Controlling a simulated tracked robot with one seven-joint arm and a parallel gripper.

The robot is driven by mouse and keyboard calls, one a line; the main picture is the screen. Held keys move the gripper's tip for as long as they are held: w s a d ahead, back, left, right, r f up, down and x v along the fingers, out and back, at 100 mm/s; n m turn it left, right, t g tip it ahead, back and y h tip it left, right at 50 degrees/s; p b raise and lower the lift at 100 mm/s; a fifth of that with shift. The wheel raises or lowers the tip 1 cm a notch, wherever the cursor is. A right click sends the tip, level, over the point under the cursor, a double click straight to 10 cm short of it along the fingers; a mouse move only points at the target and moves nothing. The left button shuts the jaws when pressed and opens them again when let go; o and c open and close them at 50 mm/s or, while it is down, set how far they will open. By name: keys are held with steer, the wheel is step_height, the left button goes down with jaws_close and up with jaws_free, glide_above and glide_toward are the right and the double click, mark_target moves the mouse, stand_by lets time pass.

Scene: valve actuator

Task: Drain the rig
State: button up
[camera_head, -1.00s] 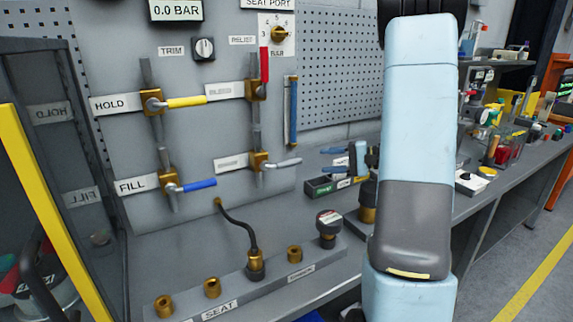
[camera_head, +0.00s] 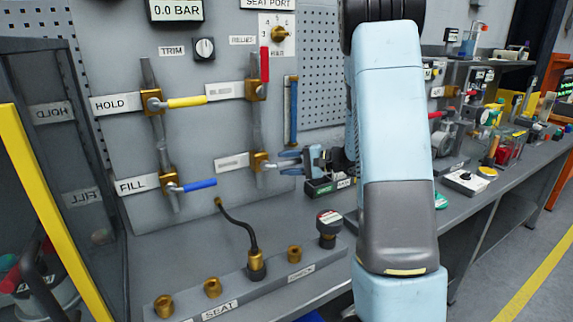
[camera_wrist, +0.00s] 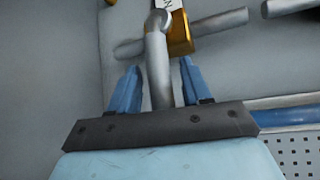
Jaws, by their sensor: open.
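The rig panel (camera_head: 205,115) carries several brass valves. The hold valve's yellow lever (camera_head: 186,101) and the fill valve's blue lever (camera_head: 197,185) lie about level. The upper right valve's red lever (camera_head: 265,64) stands upright. The lower right valve (camera_head: 258,162) has a grey lever, partly hidden by my gripper (camera_head: 290,158); its label is too blurred to read. In the wrist view, my open blue fingers (camera_wrist: 160,68) stand on either side of the grey lever (camera_wrist: 157,72), with gaps visible beside it. The pressure display (camera_head: 175,10) reads 0.0 BAR.
A blue tube (camera_head: 291,110) runs upright right of the valves. A yellow-edged clear guard (camera_head: 45,200) stands left. The right bench is cluttered.

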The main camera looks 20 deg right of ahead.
steer(key=shift+w+a, duration=0.15)
steer(key=shift+a, duration=0.05)
steer(key=shift+c, duration=0.3)
steer(key=shift+f, duration=0.1)
jaws_close()
